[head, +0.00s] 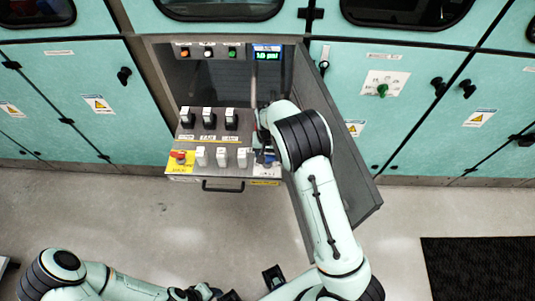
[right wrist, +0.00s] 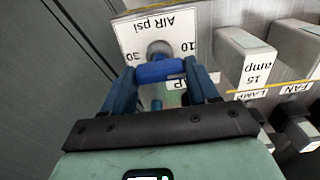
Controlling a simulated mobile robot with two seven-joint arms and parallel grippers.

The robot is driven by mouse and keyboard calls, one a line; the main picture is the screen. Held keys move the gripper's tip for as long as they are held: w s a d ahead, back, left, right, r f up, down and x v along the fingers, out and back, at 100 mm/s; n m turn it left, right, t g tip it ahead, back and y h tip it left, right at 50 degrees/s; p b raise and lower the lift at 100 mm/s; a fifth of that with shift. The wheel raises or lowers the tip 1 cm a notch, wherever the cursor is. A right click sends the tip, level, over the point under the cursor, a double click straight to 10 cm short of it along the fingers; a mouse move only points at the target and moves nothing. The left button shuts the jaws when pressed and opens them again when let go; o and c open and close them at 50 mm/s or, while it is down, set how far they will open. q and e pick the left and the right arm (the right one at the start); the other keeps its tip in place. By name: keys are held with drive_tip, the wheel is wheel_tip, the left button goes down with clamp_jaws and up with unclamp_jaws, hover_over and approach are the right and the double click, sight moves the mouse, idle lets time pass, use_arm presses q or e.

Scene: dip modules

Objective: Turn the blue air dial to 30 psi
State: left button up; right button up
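The blue air dial (right wrist: 160,72) sits on a white plate (right wrist: 128,40) marked "AIR psi", with 10 and 30 upside down in the right wrist view. The dial's bar lies roughly crosswise there. My right gripper (right wrist: 163,78) has one blue finger at each end of the bar and appears closed on it. In the head view, my right gripper (head: 265,157) is at the panel's lower right corner and largely hides the dial. A green display (head: 267,56) above seems to read 10 psi. My left gripper (head: 251,286) is low in the head view, its fingers apart and empty.
An open grey door (head: 345,170) stands to the right. The floor in front is clear.

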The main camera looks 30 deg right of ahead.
drive_tip(key=shift+c, duration=1.3)
